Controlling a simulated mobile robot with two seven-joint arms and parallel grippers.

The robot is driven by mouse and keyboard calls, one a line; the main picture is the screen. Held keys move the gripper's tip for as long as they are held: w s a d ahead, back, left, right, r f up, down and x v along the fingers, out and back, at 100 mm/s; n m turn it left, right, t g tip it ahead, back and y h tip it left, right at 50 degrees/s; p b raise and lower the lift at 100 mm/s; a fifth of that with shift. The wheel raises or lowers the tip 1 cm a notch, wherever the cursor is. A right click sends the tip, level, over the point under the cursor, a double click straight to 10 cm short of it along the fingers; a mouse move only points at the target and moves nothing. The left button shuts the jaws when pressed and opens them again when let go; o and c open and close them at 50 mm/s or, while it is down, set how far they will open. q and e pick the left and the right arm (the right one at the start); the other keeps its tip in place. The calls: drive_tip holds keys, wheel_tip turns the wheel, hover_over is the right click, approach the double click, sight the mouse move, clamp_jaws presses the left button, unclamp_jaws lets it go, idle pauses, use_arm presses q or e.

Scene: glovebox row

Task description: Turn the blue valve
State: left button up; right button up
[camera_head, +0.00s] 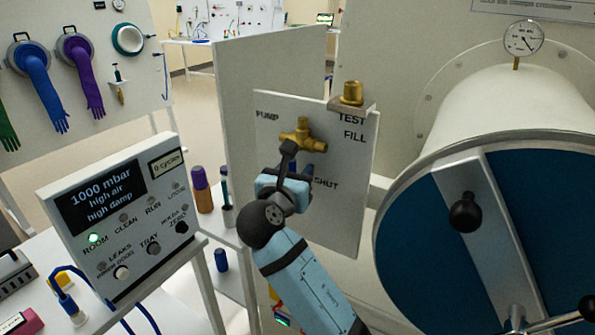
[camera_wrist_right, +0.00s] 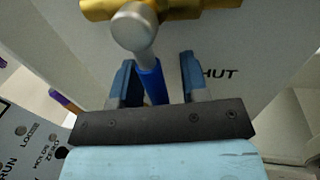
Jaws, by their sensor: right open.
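The valve has a brass body (camera_head: 303,133) on a white panel, and its body also shows at the top of the right wrist view (camera_wrist_right: 195,8). A grey rounded stem (camera_wrist_right: 135,30) sticks out from it. The blue handle (camera_wrist_right: 153,82) points down from the valve, towards the SHUT lettering side. My right gripper (camera_wrist_right: 157,82) is open, with one finger on each side of the blue handle. I cannot tell whether either finger touches it. In the head view my right gripper (camera_head: 284,182) largely hides the handle. My left gripper is not in view.
The white panel (camera_head: 345,215) reads PUMP, TEST, FILL and SHUT, with a brass fitting (camera_head: 351,94) on its top ledge. A large round blue door (camera_head: 430,240) stands right. A display box (camera_head: 115,215) stands left, near small bottles (camera_head: 202,190). Gloves (camera_head: 40,85) hang behind.

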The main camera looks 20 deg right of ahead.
clamp_jaws()
drive_tip(key=shift+a, duration=0.1)
drive_tip(key=shift+w+a+r+m+p, duration=0.15)
drive_tip(key=shift+w+a+m+p, duration=0.2)
drive_tip(key=shift+m+p, duration=0.45)
drive_tip(key=shift+w+a+r+m+h+b, duration=0.2)
drive_tip(key=shift+w+m, duration=0.1)
drive_tip(key=shift+m, duration=0.65)
drive_tip(key=shift+w+a+r+m+h+b, duration=0.1)
drive_tip(key=shift+w+a+r+m+h, duration=0.15)
drive_tip(key=shift+m, duration=0.65)
drive_tip(key=shift+w+a+r+m+h+b, duration=0.15)
drive_tip(key=shift+w+m, duration=0.2)
drive_tip(key=shift+m, duration=0.6)
drive_tip(key=shift+t, duration=0.3)
